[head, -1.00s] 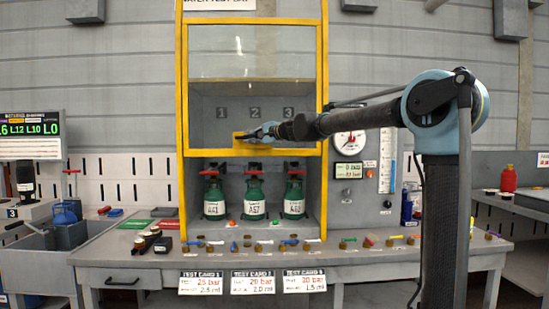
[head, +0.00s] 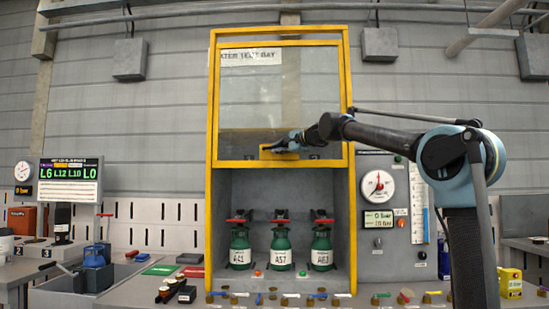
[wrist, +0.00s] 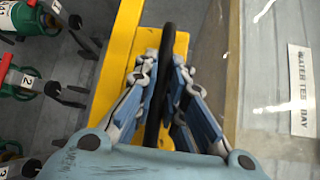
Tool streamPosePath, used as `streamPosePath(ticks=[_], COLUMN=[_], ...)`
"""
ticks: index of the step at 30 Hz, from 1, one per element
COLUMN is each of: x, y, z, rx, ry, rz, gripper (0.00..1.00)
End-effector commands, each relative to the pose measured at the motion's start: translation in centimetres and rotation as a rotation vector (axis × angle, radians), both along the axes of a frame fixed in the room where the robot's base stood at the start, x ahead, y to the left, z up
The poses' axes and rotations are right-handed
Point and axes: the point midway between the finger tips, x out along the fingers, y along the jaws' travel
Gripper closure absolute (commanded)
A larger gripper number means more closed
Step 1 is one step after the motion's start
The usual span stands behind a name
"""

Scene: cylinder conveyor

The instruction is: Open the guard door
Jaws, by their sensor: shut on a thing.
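The guard door is a clear pane in a yellow frame (head: 232,164) on the front of the test bay. Its lower bar stands well above the green cylinders, leaving the lower bay open, and its top is near the top of the yellow outer frame. My gripper (head: 287,145) is at the door's lower bar, by the handle. In the wrist view my gripper (wrist: 163,75) is shut on the door handle, a dark bar (wrist: 167,45) between the two fingers against the yellow frame (wrist: 118,50). The exact finger contact is partly hidden.
Three green cylinders (head: 281,248) with red-topped valves stand in the bay below the door. Small coloured fittings line the bench front. A gauge panel (head: 388,200) is right of the bay, behind my arm. A grey bin (head: 85,278) is at left.

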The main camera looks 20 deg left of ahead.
Motion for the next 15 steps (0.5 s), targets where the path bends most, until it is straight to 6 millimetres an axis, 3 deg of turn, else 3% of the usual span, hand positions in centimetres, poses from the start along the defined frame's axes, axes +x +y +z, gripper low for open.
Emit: streamPosePath(ticks=[8,9,11,15], x=[-0.03,-0.01,0.02,0.16], y=[-0.21,-0.24,-0.29,-0.40], z=[0.04,0.04,0.03,0.01], rx=[0.000,0.000,0.000,0.000], ry=[0.001,0.001,0.001,0.001], rz=[0.000,0.000,0.000,-0.003], gripper=[1.00,0.85,0.71,0.69])
